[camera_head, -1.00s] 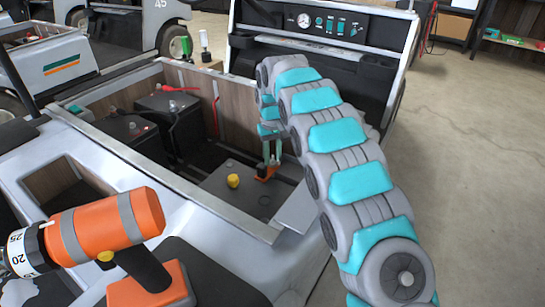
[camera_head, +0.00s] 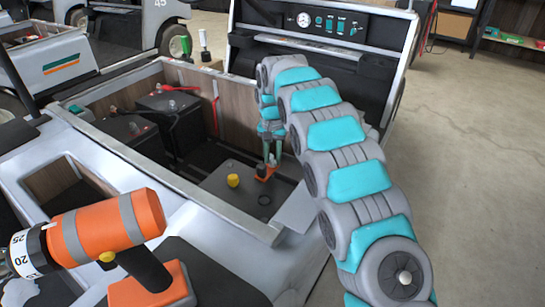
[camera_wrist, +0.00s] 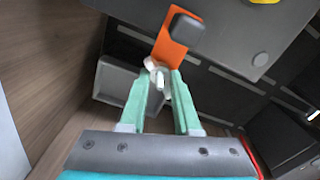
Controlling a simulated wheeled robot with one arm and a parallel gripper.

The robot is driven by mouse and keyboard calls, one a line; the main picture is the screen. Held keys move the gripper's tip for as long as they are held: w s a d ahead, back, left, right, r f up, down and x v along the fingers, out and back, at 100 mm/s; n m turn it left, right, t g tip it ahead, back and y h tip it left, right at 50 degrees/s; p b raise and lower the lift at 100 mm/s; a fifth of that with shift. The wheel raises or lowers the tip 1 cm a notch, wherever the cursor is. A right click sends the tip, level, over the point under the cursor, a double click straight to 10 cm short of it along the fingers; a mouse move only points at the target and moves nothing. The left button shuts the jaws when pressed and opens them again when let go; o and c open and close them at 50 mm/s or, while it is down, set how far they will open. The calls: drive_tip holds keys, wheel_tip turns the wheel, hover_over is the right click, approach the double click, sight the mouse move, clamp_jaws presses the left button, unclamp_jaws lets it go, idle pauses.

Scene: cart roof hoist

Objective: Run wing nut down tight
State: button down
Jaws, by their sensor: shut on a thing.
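The wing nut (camera_wrist: 157,77) is a small pale metal piece between my fingertips in the wrist view. It sits at the near end of an orange bracket (camera_wrist: 176,40), which carries a dark block. My gripper (camera_wrist: 160,76) has green fingers and is shut on the wing nut, with the fingers on either side of it. In the head view my gripper (camera_head: 271,162) points down at the orange bracket (camera_head: 265,174), inside the cart's open bay. The nut is too small to make out there, and its thread is hidden.
A yellow cap (camera_head: 233,181) and a dark ring (camera_head: 265,199) lie on the dark box top beside the bracket. The bay's pale rim (camera_head: 170,178) surrounds the work. Batteries (camera_head: 168,103) stand at the back left. An orange drill (camera_head: 105,230) is at the front left.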

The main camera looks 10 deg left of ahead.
drive_tip(key=shift+w+a+r, duration=0.1)
drive_tip(key=shift+w+r, duration=0.05)
drive_tip(key=shift+r, duration=0.1)
drive_tip(key=c, duration=1)
unclamp_jaws()
drive_tip(key=shift+c, duration=0.2)
drive_tip(key=o, duration=0.4)
drive_tip(key=shift+f, duration=0.15)
wheel_tip(320, 180, up, 7)
drive_tip(key=shift+r+b, duration=0.1)
drive_tip(key=shift+b, duration=0.2)
drive_tip(key=shift+r, duration=0.25)
